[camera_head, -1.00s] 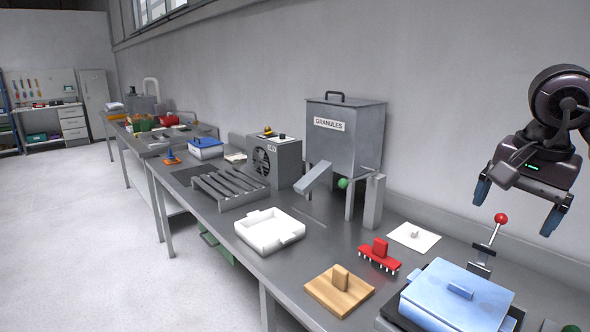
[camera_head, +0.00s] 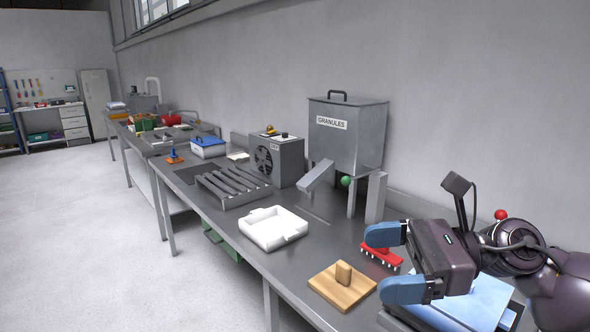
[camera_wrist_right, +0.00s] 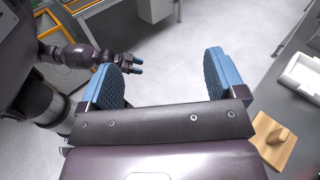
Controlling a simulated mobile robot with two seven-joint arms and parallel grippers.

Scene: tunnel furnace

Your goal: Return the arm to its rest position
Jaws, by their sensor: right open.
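My right gripper (camera_head: 378,263) reaches in from the right in the head view. Its blue fingers point left and are apart, with nothing held. It hovers above the bench, in front of the red pronged tool (camera_head: 381,254) and partly over the blue lidded box (camera_head: 478,300).
A wooden block with a handle (camera_head: 340,288) lies left of the right gripper. A white tray (camera_head: 273,229) lies further back. The granules hopper (camera_head: 347,140) stands against the wall. A red-knobbed lever (camera_head: 500,215) is behind my right arm. The floor (camera_head: 70,240) at left is clear.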

